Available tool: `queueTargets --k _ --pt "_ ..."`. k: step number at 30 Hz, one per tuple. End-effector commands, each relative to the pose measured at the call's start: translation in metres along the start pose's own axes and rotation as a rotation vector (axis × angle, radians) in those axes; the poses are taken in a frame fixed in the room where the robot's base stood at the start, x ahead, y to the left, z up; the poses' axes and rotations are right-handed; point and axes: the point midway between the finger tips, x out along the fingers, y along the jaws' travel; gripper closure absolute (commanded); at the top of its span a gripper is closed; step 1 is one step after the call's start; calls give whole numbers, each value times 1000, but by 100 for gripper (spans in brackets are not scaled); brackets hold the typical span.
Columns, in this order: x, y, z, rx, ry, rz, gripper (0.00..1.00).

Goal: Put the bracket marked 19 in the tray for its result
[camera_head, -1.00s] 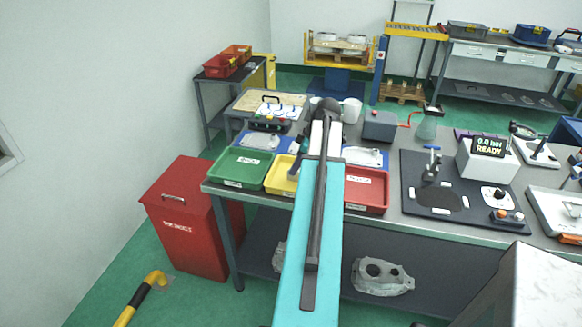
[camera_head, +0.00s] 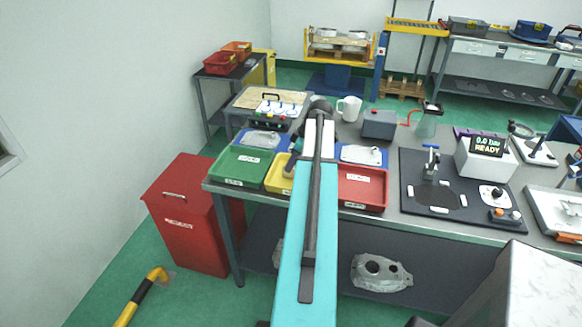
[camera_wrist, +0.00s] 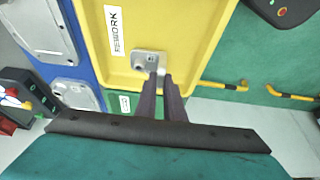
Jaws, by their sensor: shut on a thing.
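My gripper (camera_wrist: 161,82) shows in the wrist view with its two dark fingers close together, shut on a small grey metal bracket (camera_wrist: 148,62). The bracket is at the fingertips, over the yellow tray (camera_wrist: 198,42), whose label reads REWORK. I cannot tell whether it touches the tray floor, and no number on it is legible. In the head view my arm hides the gripper, the bracket and much of the yellow tray (camera_head: 277,184). The green tray (camera_head: 238,166) stands left of it and the red tray (camera_head: 362,188) right of it.
Blue trays with grey castings (camera_head: 258,139) (camera_head: 361,154) lie behind the coloured trays. A red bin (camera_head: 186,215) stands at left.

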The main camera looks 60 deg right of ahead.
Motion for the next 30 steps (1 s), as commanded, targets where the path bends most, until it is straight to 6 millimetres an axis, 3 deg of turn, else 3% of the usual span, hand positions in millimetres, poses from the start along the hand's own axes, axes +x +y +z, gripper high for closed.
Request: queueTargets --k 7,22,23,26,30 --pt "15 0 6 1 0 -1 100" --pt "21 0 9 0 0 0 100" --pt "21 0 9 0 0 0 90" --pt "20 0 8 0 0 0 73" --pt "20 0 8 0 0 0 73"
